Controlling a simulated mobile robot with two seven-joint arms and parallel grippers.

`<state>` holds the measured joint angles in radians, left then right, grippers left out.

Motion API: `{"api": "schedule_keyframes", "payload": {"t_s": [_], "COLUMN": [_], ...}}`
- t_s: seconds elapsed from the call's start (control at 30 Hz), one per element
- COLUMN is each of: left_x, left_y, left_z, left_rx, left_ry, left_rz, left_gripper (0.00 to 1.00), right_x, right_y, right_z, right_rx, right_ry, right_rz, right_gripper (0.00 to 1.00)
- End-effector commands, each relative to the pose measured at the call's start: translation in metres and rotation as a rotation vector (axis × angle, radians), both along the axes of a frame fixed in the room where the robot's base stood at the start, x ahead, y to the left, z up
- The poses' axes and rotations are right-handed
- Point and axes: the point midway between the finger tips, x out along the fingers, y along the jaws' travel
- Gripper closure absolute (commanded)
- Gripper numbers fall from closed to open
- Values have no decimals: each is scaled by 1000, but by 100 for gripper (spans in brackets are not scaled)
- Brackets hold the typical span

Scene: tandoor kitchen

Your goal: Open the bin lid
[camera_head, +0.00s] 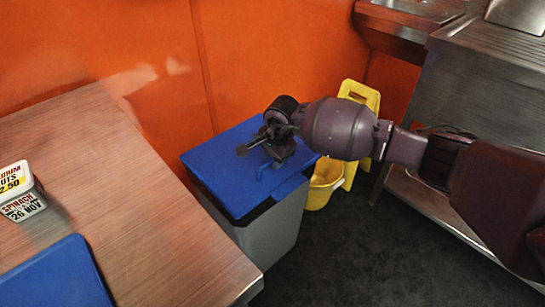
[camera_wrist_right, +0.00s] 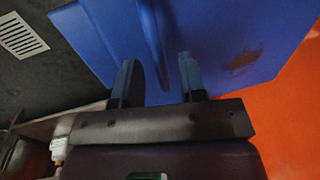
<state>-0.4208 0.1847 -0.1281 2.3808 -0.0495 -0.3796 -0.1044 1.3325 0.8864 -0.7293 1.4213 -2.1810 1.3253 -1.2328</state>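The bin (camera_head: 268,235) has a grey body and a blue lid (camera_head: 215,165), and stands on the floor beside the wooden counter. A dark strip shows under the lid's front edge; I cannot tell whether this is a gap or shadow. My right gripper (camera_head: 259,156) is over the lid, near a raised blue handle at its front edge, partly hidden by the gripper. In the right wrist view the lid (camera_wrist_right: 215,30) fills the upper middle, with a raised blue ridge (camera_wrist_right: 153,35) running toward the space between the fingers. The fingers (camera_wrist_right: 160,75) are apart. My left gripper is not in view.
A wooden counter (camera_head: 130,215) at left holds a labelled tub (camera_head: 22,195) and a blue board (camera_head: 55,280). Orange walls close the back; a steel sink unit (camera_head: 490,80) is at right. Dark floor in front is clear.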

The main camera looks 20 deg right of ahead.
Motion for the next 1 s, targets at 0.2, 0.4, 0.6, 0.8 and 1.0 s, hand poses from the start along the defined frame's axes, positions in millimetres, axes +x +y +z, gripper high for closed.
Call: {"api": "schedule_keyframes", "payload": {"t_s": [0.2, 0.4, 0.6, 0.8, 1.0], "left_x": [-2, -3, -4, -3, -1], "left_y": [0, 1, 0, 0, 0], "left_z": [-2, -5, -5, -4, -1], "left_rx": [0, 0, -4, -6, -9], "left_ry": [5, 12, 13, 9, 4], "left_rz": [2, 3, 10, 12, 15], "left_gripper": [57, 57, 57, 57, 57], "right_x": [0, 0, 0, 3, 10], "right_y": [0, 0, 0, 2, 4], "right_z": [0, 0, 0, 8, 23], "right_rx": [0, 0, -1, -9, -26], "right_ry": [0, 0, 2, 22, 66], "right_rz": [0, 0, 0, 1, -1], "right_gripper": [83, 100, 100, 100, 100]}}
